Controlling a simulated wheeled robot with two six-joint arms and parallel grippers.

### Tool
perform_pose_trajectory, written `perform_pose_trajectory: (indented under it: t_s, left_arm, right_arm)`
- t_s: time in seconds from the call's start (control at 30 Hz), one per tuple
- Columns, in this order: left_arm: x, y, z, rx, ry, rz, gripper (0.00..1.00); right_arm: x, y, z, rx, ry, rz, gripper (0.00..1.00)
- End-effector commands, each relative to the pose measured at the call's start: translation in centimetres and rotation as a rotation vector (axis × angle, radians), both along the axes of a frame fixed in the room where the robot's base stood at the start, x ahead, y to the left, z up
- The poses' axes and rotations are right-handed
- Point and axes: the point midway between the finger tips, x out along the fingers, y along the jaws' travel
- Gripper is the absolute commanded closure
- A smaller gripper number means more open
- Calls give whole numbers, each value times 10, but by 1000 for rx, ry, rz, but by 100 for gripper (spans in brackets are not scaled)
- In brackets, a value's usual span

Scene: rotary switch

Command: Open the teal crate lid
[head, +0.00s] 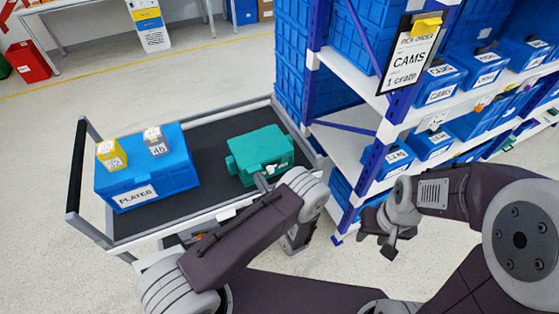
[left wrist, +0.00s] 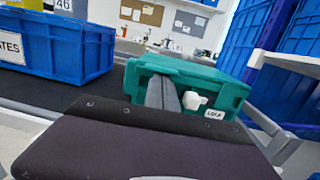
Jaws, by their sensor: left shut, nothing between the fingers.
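The teal crate (head: 260,150) stands on the cart's dark deck, and its lid (head: 257,143) lies closed on top. The left wrist view shows the front of the teal crate (left wrist: 228,97) with a white knob (left wrist: 194,101) and a "LOCK" label (left wrist: 214,114) at its lower right. My left gripper (head: 262,180) is at the crate's front side. In the left wrist view its shut fingers (left wrist: 163,92) lie just left of the knob and hide part of the front; whether they touch it I cannot tell. My right gripper (head: 389,248) hangs right of the cart, its fingers unclear.
A blue "PLATES" crate (head: 150,182) stands on the cart's left, with a yellow box (head: 111,155) and a grey box (head: 156,142) on it. A shelf rack (head: 352,120) with blue bins stands close right of the cart. Dark deck (head: 215,135) is bare between the crates.

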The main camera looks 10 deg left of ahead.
Motion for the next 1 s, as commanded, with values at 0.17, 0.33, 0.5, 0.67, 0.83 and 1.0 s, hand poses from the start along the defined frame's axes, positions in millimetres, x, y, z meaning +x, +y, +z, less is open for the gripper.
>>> perform_pose_trajectory:
  t_s: [0.17, 0.33, 0.5, 0.67, 0.83, 1.0]
  left_arm:
    - [-3, -2, 0, -1, 1, -1, 100]
    - [-3, -2, 0, -1, 1, 0, 100]
    - [-3, -2, 5, 0, 0, 0, 100]
    - [-3, -2, 17, 0, 0, 0, 100]
    - [-3, -2, 29, 1, 1, 0, 100]
    - [-3, -2, 41, 0, 0, 0, 100]
  right_arm:
    - [0, 0, 0, 0, 0, 0, 60]
    - [0, 0, 0, 0, 0, 0, 60]
    - [0, 0, 4, 0, 0, 0, 60]
    - [0, 0, 14, 0, 0, 0, 60]
    - [0, 0, 25, 0, 0, 0, 60]
    - [0, 0, 34, 0, 0, 0, 60]
